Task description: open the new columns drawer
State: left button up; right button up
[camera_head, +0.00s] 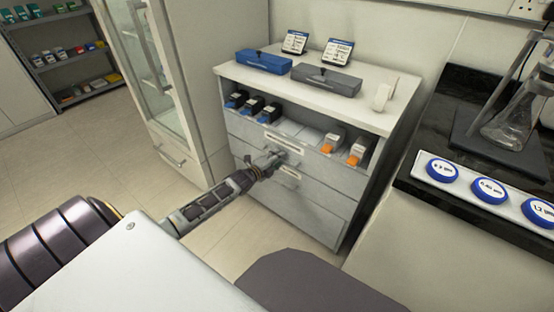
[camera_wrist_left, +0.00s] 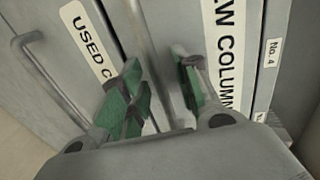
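The new columns drawer (camera_head: 245,130) is the upper drawer of the pale grey cabinet and looks shut. Its label (camera_wrist_left: 227,60) is partly cut off in the left wrist view. My left gripper (camera_head: 277,156) is at the drawer front, just below the label. In the left wrist view my left gripper (camera_wrist_left: 158,95) is open, with its green-padded fingers on either side of the drawer's bar handle (camera_wrist_left: 150,60). A gap shows between handle and pads. In the head view the gripper covers much of the handle. My right gripper is not in view.
The used columns drawer (camera_head: 310,198) lies below, with its handle (camera_wrist_left: 55,85) close to the left finger. Columns with blue ends (camera_head: 252,106) and orange ends (camera_head: 333,141) sit in the open shelf above. A dark counter (camera_head: 420,186) stands at the right, a glass-door cabinet (camera_head: 150,90) at the left.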

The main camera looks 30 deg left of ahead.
pick_arm(q)
grip_shut()
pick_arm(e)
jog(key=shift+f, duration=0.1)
pick_arm(q)
jog(key=shift+s, duration=0.2)
